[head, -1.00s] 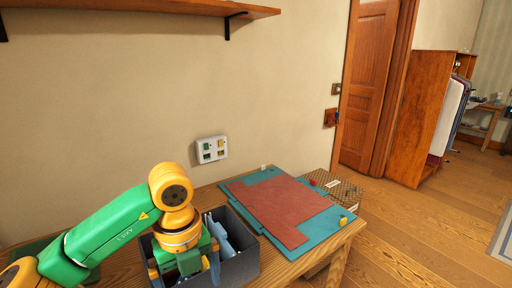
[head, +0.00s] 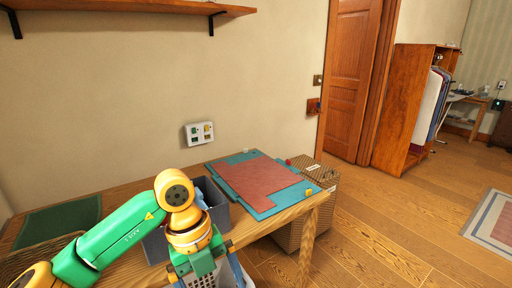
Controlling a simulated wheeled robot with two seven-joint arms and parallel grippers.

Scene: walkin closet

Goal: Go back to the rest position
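My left arm comes in from the lower left in green and yellow. Its wrist hangs over the front edge of the wooden table (head: 120,200), in front of a dark grey bin (head: 211,195). My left gripper points down at the bottom edge of the head view, and its fingertips are cut off or hidden. I cannot tell if it is open or shut. My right arm and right gripper are not in view.
A teal board (head: 284,205) with a red sheet (head: 258,178) lies on the table. A woven box (head: 318,180) stands beyond the table's right end. A dark green mat (head: 60,220) lies at the left. The wooden floor (head: 400,220) at the right is open.

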